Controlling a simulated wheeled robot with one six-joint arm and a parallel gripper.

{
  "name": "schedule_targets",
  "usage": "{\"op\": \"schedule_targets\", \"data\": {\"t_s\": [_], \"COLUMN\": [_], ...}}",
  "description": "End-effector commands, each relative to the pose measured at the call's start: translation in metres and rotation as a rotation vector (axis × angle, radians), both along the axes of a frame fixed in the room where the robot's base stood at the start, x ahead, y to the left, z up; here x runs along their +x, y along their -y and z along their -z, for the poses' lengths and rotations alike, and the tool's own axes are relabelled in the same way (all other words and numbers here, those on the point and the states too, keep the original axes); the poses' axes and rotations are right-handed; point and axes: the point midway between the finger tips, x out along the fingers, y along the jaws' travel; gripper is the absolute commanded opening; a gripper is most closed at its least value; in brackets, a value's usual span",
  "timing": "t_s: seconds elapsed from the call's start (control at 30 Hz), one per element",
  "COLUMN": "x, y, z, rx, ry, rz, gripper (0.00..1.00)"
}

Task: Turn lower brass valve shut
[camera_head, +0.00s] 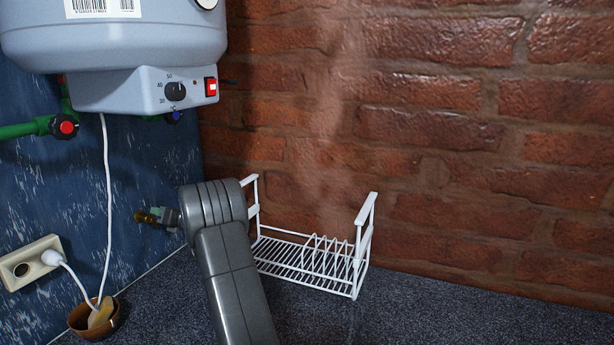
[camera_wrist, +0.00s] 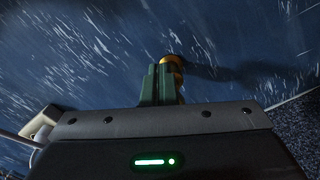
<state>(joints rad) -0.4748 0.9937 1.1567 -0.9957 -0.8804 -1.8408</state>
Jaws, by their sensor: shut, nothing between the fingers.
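The brass valve (camera_head: 145,217) sticks out low on the blue wall, small and partly hidden in the head view by my arm's end. In the wrist view the brass valve (camera_wrist: 174,64) shows just past my fingertips, slightly to the right, in front of the blue wall. My gripper (camera_wrist: 160,72) has its green fingers together with nothing between them. In the head view my gripper (camera_head: 162,214) is right beside the valve. I cannot tell whether the fingers touch it or how far the valve is turned.
A boiler (camera_head: 120,45) hangs above, with a red-knobbed green pipe (camera_head: 40,128) below it. A white wire rack (camera_head: 310,262) stands right of my arm. A socket (camera_head: 32,263) with a plugged cord and a brown bowl (camera_head: 82,322) are at lower left.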

Motion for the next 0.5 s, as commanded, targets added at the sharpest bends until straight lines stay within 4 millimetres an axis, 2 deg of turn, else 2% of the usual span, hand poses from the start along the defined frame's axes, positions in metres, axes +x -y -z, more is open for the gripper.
{"op": "schedule_targets", "data": {"t_s": [0.5], "x": [0.0039], "y": [0.0021], "z": [0.0069], "rx": [-0.005], "ry": [-0.005], "rz": [0.002], "gripper": [0.0]}}
